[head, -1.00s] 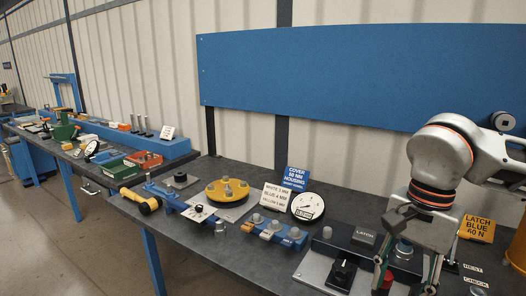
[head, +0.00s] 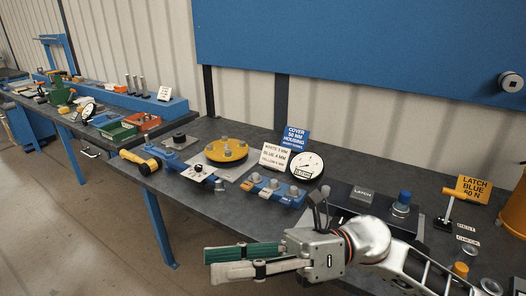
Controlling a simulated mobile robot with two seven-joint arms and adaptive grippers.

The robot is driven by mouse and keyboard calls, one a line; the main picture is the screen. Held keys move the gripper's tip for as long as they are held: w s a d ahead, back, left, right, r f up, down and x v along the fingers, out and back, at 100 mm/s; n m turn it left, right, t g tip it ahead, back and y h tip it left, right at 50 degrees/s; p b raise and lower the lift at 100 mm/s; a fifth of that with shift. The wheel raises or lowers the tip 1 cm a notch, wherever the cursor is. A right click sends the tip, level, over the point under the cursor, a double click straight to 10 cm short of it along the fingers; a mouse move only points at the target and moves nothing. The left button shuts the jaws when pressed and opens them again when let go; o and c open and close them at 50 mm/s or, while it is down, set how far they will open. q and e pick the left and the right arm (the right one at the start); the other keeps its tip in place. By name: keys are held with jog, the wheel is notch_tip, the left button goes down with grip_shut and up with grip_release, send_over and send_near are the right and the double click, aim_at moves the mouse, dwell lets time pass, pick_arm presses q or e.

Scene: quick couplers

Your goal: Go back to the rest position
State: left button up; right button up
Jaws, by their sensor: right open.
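My right gripper (head: 211,263) is open and empty. It points left, in front of the bench's front edge, with one green finger and one silver finger. Its arm comes in from the lower right. A silver coupler with a blue top (head: 403,204) stands upright on the dark bench (head: 225,205), behind and right of the gripper and apart from it. A grey block marked LATCH (head: 362,193) is left of the coupler. My arm hides part of the bench front. My left gripper is not in view.
A blue rack with silver fittings (head: 275,191), a dial gauge (head: 305,167) and a yellow flange (head: 227,150) stand behind the gripper. An upright lever (head: 447,212) and a yellow sign (head: 472,190) are at right. The floor (head: 100,230) at left is clear.

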jog(key=w+d+f+m+t+y, duration=0.1)
jog(key=w+d+f+m+t, duration=0.1)
jog(key=w+m+t, duration=0.5)
jog(key=w+d+f+m+t+y, duration=0.15)
jog(key=w+m+t, duration=0.25)
jog(key=m+t, duration=0.6)
jog(key=w+d+f+m+t+h, duration=0.4)
jog(key=d+f+m+t+h, duration=0.35)
jog(key=f+m, duration=0.7)
jog(key=s+d+f+m+g+h, duration=0.2)
jog(key=s+d+f+m+h, duration=0.1)
jog(key=f, duration=0.6)
jog(key=s+d+f+m+g+h, duration=0.3)
jog(key=s+d+f+m, duration=0.3)
jog(key=f, duration=0.3)
jog(key=s+d+f+m+g+h, duration=0.3)
jog(key=s+d+f+m+h, duration=0.2)
jog(key=f, duration=0.4)
jog(key=shift+s+d+f+m, duration=0.15)
jog(key=shift+s+f+m, duration=0.1)
jog(key=shift+s+m, duration=0.2)
